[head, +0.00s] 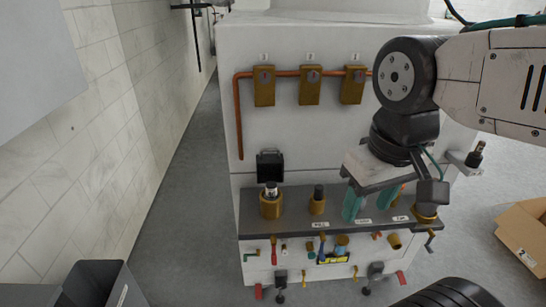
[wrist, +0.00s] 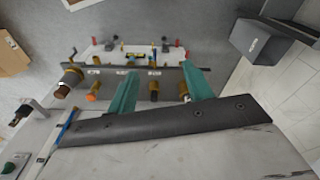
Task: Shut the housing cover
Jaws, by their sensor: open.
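A black square lid-like plate (head: 270,165) stands upright against the white panel at the back of the dark shelf; I take it to be the housing cover, raised open. I cannot make out the cover in the wrist view. My gripper (head: 372,205) is over the right half of the shelf, to the right of the cover and apart from it. Its two teal fingers are spread with nothing held between them, as the wrist view (wrist: 160,75) also shows.
A smaller brass fitting (head: 317,206) stands between the housing and my gripper. Brass boxes on a copper pipe (head: 300,74) are above. Coloured valves and handles line the shelf's front. A dark bin (head: 122,288) is lower left, a cardboard box (head: 524,235) right.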

